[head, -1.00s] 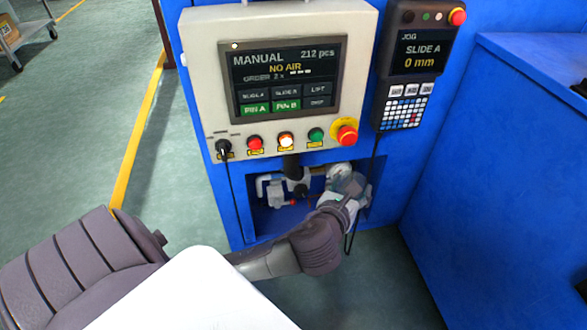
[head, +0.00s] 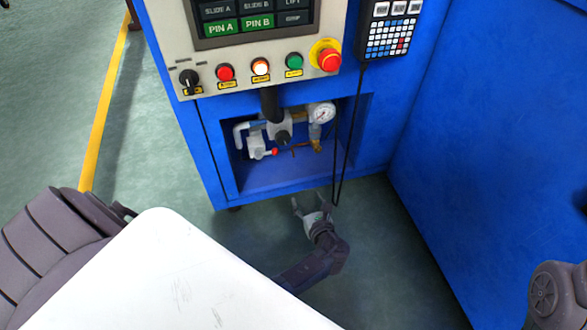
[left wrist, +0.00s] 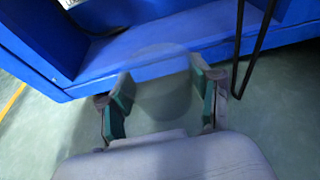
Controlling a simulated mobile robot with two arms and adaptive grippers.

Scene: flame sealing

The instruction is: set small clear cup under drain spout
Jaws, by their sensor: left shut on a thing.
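My left gripper (head: 313,203) is outside the niche, low in front of the blue cabinet and over the floor. In the left wrist view, its green-padded fingers (left wrist: 160,100) are shut on a clear, almost invisible round cup (left wrist: 163,72). The cup is hard to make out in the head view. Inside the niche are pipes, a valve with a red knob (head: 274,152), a brass fitting (head: 317,146) and a round gauge (head: 321,113). I cannot tell which part is the drain spout. My right gripper is out of view.
The niche floor (head: 285,178) looks bare. A control panel (head: 190,55) with buttons and a red emergency stop (head: 329,60) overhangs the niche. A black cable (head: 345,150) hangs in front of its right side. A blue cabinet wall (head: 450,150) stands at the right.

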